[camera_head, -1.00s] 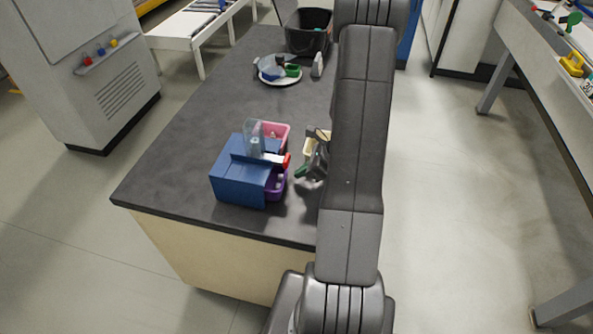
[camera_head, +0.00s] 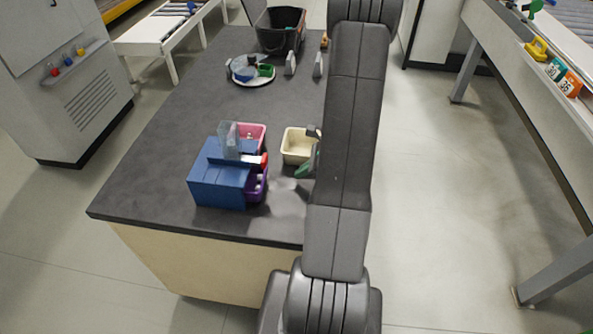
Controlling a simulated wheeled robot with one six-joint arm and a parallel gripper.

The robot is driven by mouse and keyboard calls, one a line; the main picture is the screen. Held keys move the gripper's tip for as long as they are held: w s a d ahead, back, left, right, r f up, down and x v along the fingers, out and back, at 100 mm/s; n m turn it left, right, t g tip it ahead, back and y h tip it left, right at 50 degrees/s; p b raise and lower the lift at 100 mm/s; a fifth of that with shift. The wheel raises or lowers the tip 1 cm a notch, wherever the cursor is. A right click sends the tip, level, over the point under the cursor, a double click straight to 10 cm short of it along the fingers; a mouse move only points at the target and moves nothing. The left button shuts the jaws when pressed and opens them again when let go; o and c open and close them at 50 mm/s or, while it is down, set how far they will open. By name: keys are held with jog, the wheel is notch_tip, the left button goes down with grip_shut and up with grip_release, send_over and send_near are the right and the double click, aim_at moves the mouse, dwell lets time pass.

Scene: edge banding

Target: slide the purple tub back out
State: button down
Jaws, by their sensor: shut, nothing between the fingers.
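The purple tub (camera_head: 259,187) sits at the right side of a blue housing (camera_head: 218,182) on the dark worktop. Only a narrow part of the tub shows; the housing hides the rest. A red piece (camera_head: 264,161) sticks out just above the tub. My gripper (camera_head: 305,170) is mostly hidden behind my arm. Its visible green-tipped end is right of the purple tub, apart from it, with bare worktop between. It is shut and empty.
A pink tub (camera_head: 256,134) and a clear upright piece (camera_head: 229,139) stand behind the housing. A cream tub (camera_head: 297,147) is close behind my gripper. A round plate with small parts (camera_head: 251,81) and a black bin (camera_head: 279,31) stand farther back. The worktop's left side is clear.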

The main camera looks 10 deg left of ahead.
jog(key=shift+d, duration=1.4)
jog(key=shift+r, duration=0.1)
jog(key=shift+a+r+p, duration=0.2)
jog(key=shift+r+p, duration=0.4)
jog(key=shift+r, duration=0.2)
jog(key=shift+a+r+p, duration=0.2)
jog(key=shift+r+p, duration=0.45)
jog(key=shift+r, duration=0.15)
jog(key=shift+a+r+p, duration=0.2)
jog(key=shift+r+p, duration=0.4)
jog(key=shift+r, duration=0.2)
